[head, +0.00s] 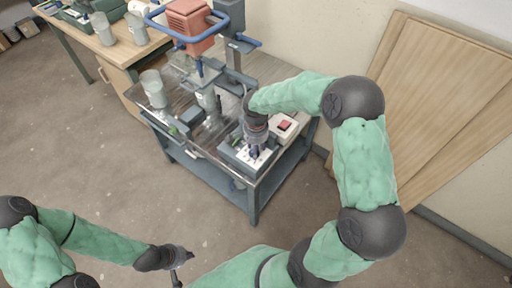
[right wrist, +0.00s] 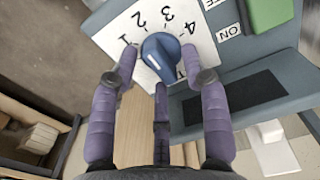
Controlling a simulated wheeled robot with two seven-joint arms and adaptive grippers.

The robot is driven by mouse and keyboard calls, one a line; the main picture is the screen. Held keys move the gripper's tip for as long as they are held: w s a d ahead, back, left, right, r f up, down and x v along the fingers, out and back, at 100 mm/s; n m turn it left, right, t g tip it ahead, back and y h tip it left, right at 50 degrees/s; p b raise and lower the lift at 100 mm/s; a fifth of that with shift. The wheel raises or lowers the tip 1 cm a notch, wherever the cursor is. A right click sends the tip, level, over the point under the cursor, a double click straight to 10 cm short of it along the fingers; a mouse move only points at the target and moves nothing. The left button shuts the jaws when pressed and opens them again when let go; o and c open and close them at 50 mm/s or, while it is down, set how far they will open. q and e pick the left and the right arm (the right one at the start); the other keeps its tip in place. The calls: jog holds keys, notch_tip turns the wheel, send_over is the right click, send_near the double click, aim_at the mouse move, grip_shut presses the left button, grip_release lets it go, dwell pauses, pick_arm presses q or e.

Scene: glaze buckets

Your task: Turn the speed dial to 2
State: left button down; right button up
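The speed dial (right wrist: 160,57) is a blue knob on a white plate (right wrist: 115,30) printed with the numbers 1 to 4. Its 2 is at the upper left of the knob in the right wrist view. I cannot tell which number the knob points to. My right gripper (right wrist: 160,62) has its purple fingers spread on both sides of the knob, with small gaps, and a third finger below it. In the head view my right gripper (head: 254,150) is over the control box (head: 238,158) and hides the dial. My left gripper (head: 183,268) is open and empty, low over the floor.
A red switch (head: 284,125) sits on a light box beside my right gripper. The grey-blue cart (head: 215,173) also carries a clear beaker (head: 153,88) and a mixer with a red motor (head: 188,22). Wooden boards (head: 440,90) lean on the wall at right.

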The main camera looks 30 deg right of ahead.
jog(key=shift+r, duration=0.1)
notch_tip(320, 180, up, 12)
dwell(0.6)
dwell(0.4)
